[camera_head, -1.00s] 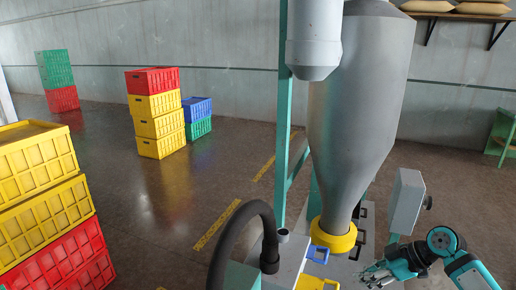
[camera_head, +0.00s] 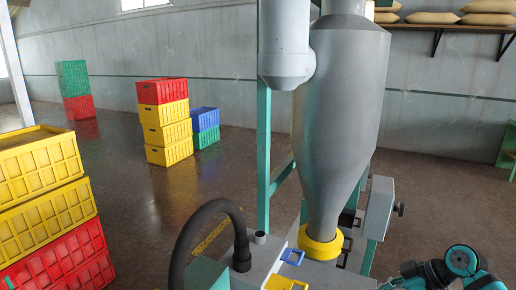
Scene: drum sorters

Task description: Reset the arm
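My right arm (camera_head: 462,262) shows at the bottom right corner, with teal and black links. Its gripper (camera_head: 400,285) is only partly in the picture at the bottom edge, and I cannot tell whether it is open or shut. It is to the right of the machine's grey table top, apart from the yellow ring. My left arm and gripper are not in view.
A grey hopper (camera_head: 335,120) with a yellow ring (camera_head: 320,243) stands ahead. A blue handle (camera_head: 292,257), a yellow handle (camera_head: 284,283) and a black hose (camera_head: 212,207) are near it. Stacked crates (camera_head: 45,205) stand left. Floor between crate stacks is clear.

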